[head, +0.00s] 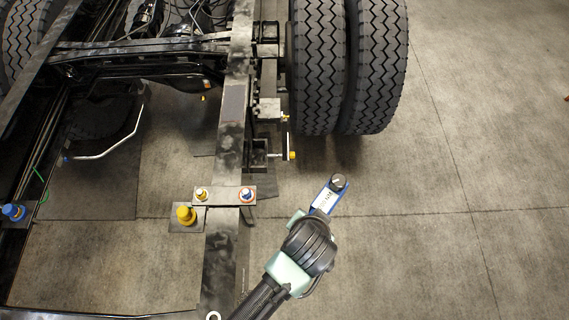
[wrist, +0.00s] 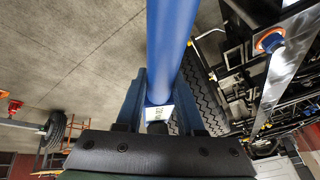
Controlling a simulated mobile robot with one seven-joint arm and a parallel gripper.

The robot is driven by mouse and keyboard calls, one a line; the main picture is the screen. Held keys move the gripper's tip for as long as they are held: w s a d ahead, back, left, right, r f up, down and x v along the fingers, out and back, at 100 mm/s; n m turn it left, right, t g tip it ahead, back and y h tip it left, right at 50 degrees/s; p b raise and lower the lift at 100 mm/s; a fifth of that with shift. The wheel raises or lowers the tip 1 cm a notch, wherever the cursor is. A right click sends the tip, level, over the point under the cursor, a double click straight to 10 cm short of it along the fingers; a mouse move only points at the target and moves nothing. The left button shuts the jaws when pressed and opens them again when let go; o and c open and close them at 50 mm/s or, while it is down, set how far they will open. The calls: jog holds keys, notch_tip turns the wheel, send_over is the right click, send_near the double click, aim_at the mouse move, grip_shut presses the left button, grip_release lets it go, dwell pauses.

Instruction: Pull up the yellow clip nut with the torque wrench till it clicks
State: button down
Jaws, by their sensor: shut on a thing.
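My gripper (head: 322,207) is shut on the blue torque wrench (head: 331,193), to the right of the chassis rail and over open floor. The wrench's dark round end points up and right, apart from any nut. In the wrist view the blue wrench shaft (wrist: 172,45) runs up between the two fingers (wrist: 155,100). The orange nut also shows in the wrist view (wrist: 270,41).
A larger yellow cap (head: 186,214) stands left of the rail, below the plate. Another yellow piece (head: 292,156) sticks out by a bracket. Dual tyres (head: 348,70) stand at the upper middle. A blue fitting (head: 13,211) is far left. Floor to the right is clear.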

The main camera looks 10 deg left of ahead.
jog(key=shift+w+d+r+m+h+p, duration=0.1)
jog(key=shift+w+r+m+h+p, duration=0.2)
jog(key=shift+m, duration=0.2)
jog(key=shift+w+d+r+m+h+p, duration=0.1)
jog(key=shift+r+m+h+p, duration=0.1)
jog(key=shift+m+h+p, duration=0.25)
jog(key=shift+w+a+r+m+h+p, duration=0.1)
jog(key=shift+w+r+m+h+p, duration=0.25)
jog(key=shift+m, duration=0.5)
jog(key=w+a+r+m+g+h+p, duration=0.2)
jog(key=w+a+r+m+p, duration=0.2)
jog(key=w+a+r+m, duration=0.1)
jog(key=shift+w+a+r+m, duration=0.25)
jog(key=shift+a+r+m, duration=0.7)
jog(key=shift+a, duration=0.35)
jog(key=shift+r+h, duration=0.1)
jog(key=shift+h, duration=0.2)
notch_tip(320, 180, down, 9)
jog(key=b, duration=0.7)
jog(key=shift+d+f, duration=0.15)
jog(key=shift+f, duration=0.1)
